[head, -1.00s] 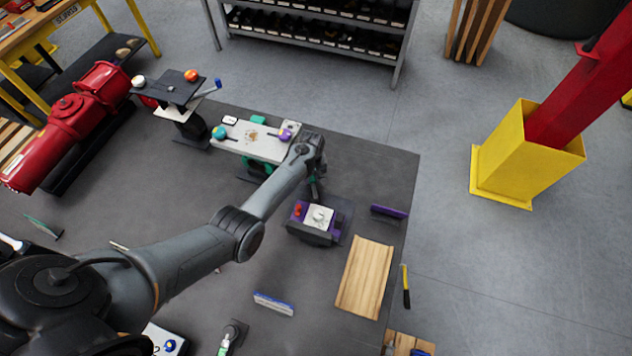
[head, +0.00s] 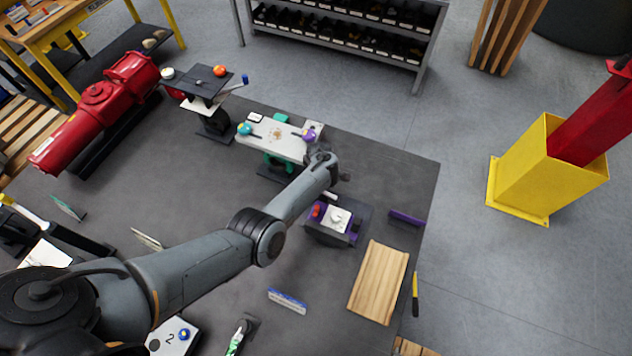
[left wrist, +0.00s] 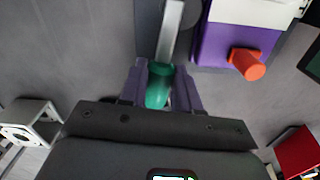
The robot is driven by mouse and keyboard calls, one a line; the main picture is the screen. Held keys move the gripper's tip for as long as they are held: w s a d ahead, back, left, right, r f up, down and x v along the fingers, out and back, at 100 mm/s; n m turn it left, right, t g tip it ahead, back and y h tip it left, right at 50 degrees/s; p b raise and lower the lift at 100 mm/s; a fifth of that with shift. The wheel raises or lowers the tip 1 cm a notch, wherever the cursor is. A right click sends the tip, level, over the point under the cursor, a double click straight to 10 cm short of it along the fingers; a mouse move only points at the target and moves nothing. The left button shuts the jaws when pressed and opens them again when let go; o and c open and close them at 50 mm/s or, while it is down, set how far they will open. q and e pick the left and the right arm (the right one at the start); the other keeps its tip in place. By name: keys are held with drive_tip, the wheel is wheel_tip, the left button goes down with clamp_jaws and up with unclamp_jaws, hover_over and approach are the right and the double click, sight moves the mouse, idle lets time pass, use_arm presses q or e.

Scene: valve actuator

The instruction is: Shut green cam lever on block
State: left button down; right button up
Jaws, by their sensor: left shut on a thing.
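In the left wrist view, the green cam lever has a green handle (left wrist: 158,88) between my left gripper's (left wrist: 160,80) purple-grey fingers and a pale metal bar (left wrist: 172,32) running up away from it. The fingers are shut on the handle. To its right is the purple block (left wrist: 225,45) with a white top and an orange-red knob (left wrist: 248,64). In the head view, the block (head: 352,238) sits on a dark plate, with my left gripper (head: 342,178) just behind it. The lever's green handle cannot be made out there. My right gripper is not in view.
A white-topped fixture (head: 270,138) with teal and purple knobs stands behind my left wrist. A wooden board (head: 378,282) and a purple bar (head: 406,218) lie right of the block. A blue-and-white strip (head: 287,301) lies in front. Floor between is bare.

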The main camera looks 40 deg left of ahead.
use_arm(q)
drive_tip(key=shift+s+d+n, duration=0.1)
drive_tip(key=shift+s+n, duration=0.35)
drive_tip(key=shift+n, duration=0.25)
drive_tip(key=c, duration=0.8)
unclamp_jaws()
drive_tip(key=shift+r+p, duration=0.15)
drive_tip(key=shift+p, duration=0.2)
